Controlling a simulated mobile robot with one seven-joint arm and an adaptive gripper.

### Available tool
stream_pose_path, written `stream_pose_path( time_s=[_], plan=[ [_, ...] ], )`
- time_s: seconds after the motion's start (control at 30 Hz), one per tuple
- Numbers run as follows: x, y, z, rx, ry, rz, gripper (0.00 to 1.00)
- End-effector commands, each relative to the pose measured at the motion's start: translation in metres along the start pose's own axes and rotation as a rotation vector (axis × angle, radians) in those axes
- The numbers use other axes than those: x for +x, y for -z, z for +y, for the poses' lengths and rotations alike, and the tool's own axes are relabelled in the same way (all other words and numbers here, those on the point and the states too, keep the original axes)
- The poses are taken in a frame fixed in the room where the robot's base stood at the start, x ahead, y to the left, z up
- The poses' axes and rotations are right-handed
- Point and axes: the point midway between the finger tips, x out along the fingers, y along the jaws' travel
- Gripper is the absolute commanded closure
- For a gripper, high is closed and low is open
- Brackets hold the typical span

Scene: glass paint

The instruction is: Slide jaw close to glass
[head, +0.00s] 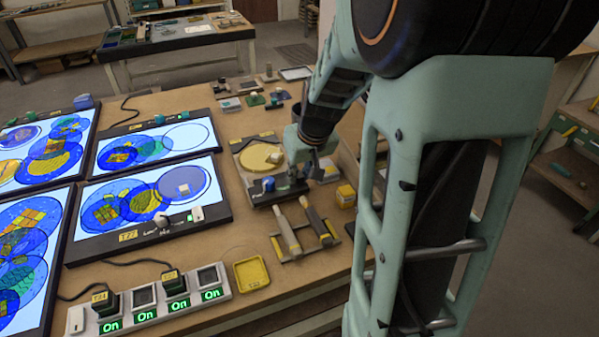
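A round yellow glass disc (261,157) lies in a fixture (238,146) on the wooden table, near the middle of the head view. A dark jaw bar (262,198) sits at the near side of the disc, with a small blue block (268,184) at its left part. A narrow gap seems to lie between bar and disc, but the exact distance is hard to tell. My gripper (304,178) points down at the right end of the bar. Its fingers are small and dark, so whether they are open or touching the bar is unclear.
Two brush-like tools (287,232) lie on a holder just in front of the fixture. A yellow block (345,196) stands to the right, and a yellow tray (251,274) lies nearer. Lit panels (150,146) with coloured discs fill the left. A power strip (146,309) lies at the front left.

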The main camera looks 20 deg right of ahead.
Motion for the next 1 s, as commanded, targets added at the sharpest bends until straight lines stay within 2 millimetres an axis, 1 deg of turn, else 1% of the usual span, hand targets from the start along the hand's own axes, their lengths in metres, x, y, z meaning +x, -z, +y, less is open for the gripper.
stream_pose_path(
  time_s=[0.03, 0.1, 0.13, 0.47, 0.57, 0.73, 0.8, 1.0],
  plan=[
    [0.000, 0.000, 0.000, 0.000, 0.000, 0.000, 0.91],
    [0.000, 0.000, 0.000, 0.000, 0.000, 0.000, 0.99],
    [0.000, 0.000, 0.000, 0.000, 0.000, 0.000, 1.00],
    [0.000, 0.001, 0.000, 0.000, 0.000, 0.000, 1.00],
    [0.004, 0.007, 0.000, 0.000, 0.001, -0.001, 1.00],
    [0.011, 0.026, 0.000, -0.001, 0.000, 0.001, 1.00],
    [0.012, 0.029, 0.000, 0.000, 0.000, 0.001, 1.00],
    [0.011, 0.028, 0.000, 0.000, 0.000, 0.001, 1.00]
  ],
)
